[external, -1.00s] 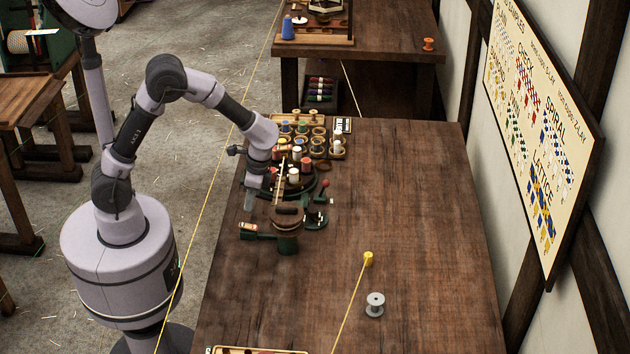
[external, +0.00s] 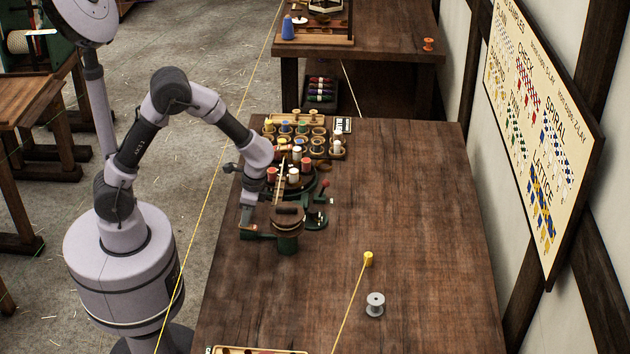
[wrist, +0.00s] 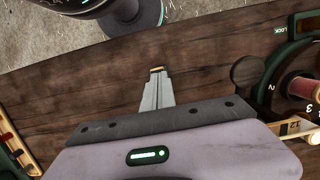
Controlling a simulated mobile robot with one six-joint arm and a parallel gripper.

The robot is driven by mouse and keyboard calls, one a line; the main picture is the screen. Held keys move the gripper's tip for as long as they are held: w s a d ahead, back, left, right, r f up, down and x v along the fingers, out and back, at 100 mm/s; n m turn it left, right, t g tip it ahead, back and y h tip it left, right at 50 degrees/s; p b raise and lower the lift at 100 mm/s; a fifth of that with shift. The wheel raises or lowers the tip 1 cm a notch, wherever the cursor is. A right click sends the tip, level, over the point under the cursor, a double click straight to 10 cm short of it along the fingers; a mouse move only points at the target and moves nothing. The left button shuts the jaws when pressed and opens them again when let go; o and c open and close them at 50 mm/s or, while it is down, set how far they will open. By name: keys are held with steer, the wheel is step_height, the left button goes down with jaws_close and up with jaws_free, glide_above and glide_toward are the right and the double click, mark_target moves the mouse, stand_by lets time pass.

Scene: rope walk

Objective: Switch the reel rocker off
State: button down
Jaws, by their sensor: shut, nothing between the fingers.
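My gripper (external: 247,216) points down at the left edge of the bench, beside the green reel stand (external: 287,243) with its brown round top. Its fingers (wrist: 156,88) are together and empty in the wrist view, over bare wood, with a small brass-coloured bit at their tip. A green arm (external: 262,237) runs left from the stand to below my gripper. The rocker cannot be made out clearly, and its on or off position cannot be read; my fingers cover part of that spot in the external view.
A round turntable (external: 300,185) with spools stands just beyond, with a red-knobbed lever at its right. A numbered dial part (wrist: 285,75) shows at the wrist view's right.

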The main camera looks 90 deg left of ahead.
steer(key=shift+s+d+f, duration=0.1)
steer(key=shift+s+f, duration=0.2)
steer(key=shift+s, duration=0.1)
steer(key=shift+w, duration=0.15)
steer(key=shift+w, duration=0.65)
steer(key=p+v, duration=0.8)
steer(key=v, duration=0.6)
steer(key=shift+r+p, duration=0.25)
steer(key=shift+p, duration=0.05)
